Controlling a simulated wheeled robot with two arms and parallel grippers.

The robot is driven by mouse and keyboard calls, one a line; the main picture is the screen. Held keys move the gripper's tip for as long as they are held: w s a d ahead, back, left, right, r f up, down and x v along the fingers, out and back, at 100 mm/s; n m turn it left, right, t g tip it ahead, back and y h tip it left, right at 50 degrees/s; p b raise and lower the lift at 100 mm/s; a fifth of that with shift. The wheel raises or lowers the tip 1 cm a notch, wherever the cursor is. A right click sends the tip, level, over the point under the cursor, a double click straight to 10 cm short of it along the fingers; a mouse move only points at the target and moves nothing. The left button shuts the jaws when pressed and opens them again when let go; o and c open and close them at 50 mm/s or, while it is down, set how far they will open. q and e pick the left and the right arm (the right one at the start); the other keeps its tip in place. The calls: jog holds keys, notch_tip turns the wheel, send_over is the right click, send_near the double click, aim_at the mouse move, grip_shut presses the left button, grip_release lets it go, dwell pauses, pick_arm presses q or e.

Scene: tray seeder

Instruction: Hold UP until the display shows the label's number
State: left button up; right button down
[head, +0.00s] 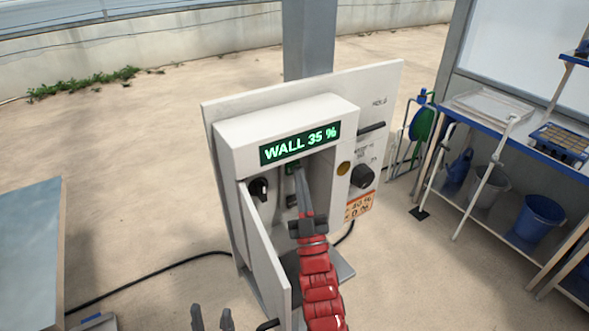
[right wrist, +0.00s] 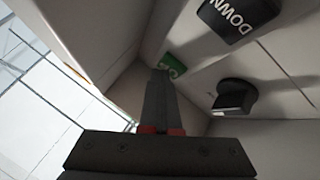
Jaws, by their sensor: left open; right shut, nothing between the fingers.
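The display (head: 300,146) on the white control box reads "WALL 35 %". An orange label (head: 359,207) on the panel's right side seems to read "40 %" on its upper line; the rest is small and partly unclear. My right gripper (head: 293,168) reaches into the open box, shut and empty. In the right wrist view its tips (right wrist: 160,74) are at the green button (right wrist: 175,65), partly covering it; I cannot tell whether it is pressed in. The black DOWN button (right wrist: 238,18) is beside it. My left gripper (head: 212,319) is open and empty at the bottom edge.
The box's door (head: 264,245) hangs open left of my right arm. A black knob (head: 258,189) is inside the box, another (head: 362,176) on the panel. A shelf with a blue bucket (head: 537,218) stands right, a table (head: 32,250) left. Floor between is mostly clear, with a cable.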

jog(key=shift+s, duration=0.1)
jog(key=shift+s+d, duration=0.45)
jog(key=shift+s, duration=0.1)
jog(key=s+d, duration=0.1)
jog(key=s, duration=0.1)
jog(key=s+d+p, duration=0.1)
jog(key=s+d, duration=0.1)
dwell(0.6)
